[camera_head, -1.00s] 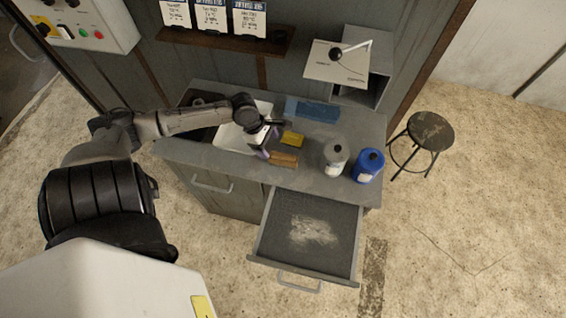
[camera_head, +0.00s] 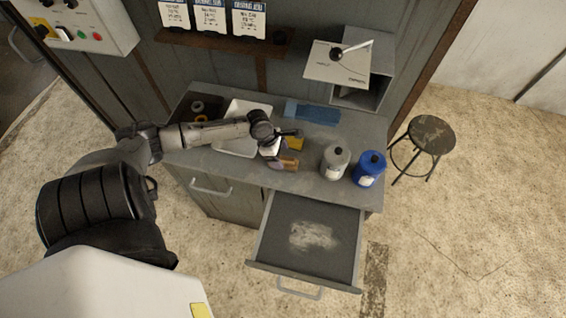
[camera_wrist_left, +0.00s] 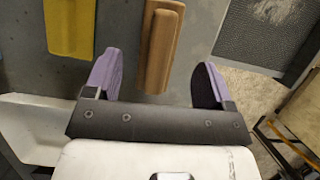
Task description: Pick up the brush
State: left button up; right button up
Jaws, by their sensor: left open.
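The brush (camera_head: 290,164), a tan wooden block shape, lies on the grey worktop near its front edge, behind the pulled-out drawer. In the left wrist view the brush (camera_wrist_left: 158,48) points lengthwise toward the gripper, its near end between the lines of the two fingers. My left gripper (camera_head: 280,154) is over the worktop at the brush's left end and partly covers it. In the left wrist view the purple-padded fingers (camera_wrist_left: 156,75) are spread apart with nothing gripped between them. I cannot tell the exact height above the brush. My right gripper is not in view.
A yellow block (camera_head: 297,144) lies just behind the brush. A white tray (camera_head: 236,147) is to the left. A grey bottle (camera_head: 334,163) and a blue bottle (camera_head: 368,170) stand to the right. The open drawer (camera_head: 335,262) sticks out in front.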

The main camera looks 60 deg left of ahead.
aim_at(282, 158)
pick_arm(q)
jog(key=shift+x, duration=2.3)
jog(key=shift+w, duration=0.1)
jog(key=shift+f+p, duration=0.15)
jog(key=shift+p, duration=0.2)
jog(key=shift+c, duration=0.4)
jog(key=c, duration=0.7)
jog(key=shift+c, duration=1.3)
